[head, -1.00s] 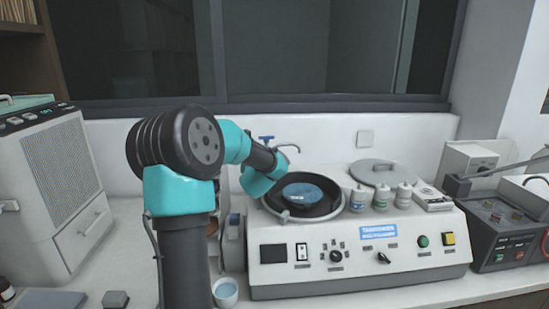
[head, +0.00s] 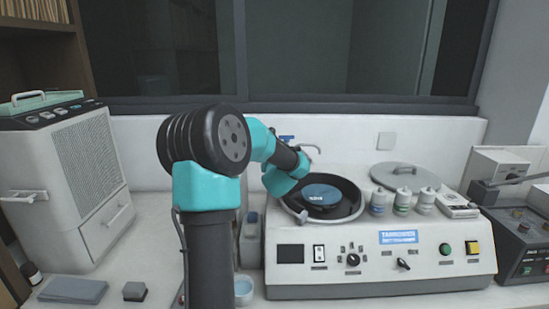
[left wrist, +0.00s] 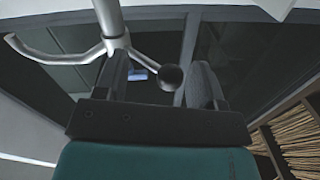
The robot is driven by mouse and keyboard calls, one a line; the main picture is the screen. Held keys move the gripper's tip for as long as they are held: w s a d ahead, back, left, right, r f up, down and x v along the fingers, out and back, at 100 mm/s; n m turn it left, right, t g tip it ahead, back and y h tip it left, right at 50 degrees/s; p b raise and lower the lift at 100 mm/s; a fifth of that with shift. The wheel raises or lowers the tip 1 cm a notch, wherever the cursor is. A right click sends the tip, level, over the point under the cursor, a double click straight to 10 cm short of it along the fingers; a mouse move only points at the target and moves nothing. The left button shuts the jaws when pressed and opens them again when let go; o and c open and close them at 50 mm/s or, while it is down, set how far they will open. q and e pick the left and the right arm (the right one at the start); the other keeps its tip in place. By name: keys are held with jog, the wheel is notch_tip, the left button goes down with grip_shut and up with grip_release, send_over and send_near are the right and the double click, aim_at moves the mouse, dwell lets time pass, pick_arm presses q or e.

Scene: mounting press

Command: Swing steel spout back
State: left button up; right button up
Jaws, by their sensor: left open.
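In the head view a thin curved steel spout (head: 305,150) rises behind the polishing machine's round bowl, partly hidden by my left arm. In the left wrist view steel tubing (left wrist: 109,18) comes down from the top, with a curved branch to the left and a short arm ending in a black ball (left wrist: 171,78). My left gripper (left wrist: 159,62) is open, and the ball shows between its two fingers. The left finger overlaps the tubing joint; I cannot tell whether it touches. In the head view the fingers are not clear. My right gripper is not in view.
The machine (head: 375,262) has a black bowl with a blue disc (head: 322,194). Several small bottles (head: 403,201) and a grey lid (head: 394,174) stand on its right. A white cup (head: 243,291) sits by its left front. A beige cabinet (head: 80,170) stands at left.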

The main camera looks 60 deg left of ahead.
pick_arm(q)
jog(key=shift+d, duration=0.15)
jog(key=v, duration=1.7)
jog(key=shift+f, duration=0.15)
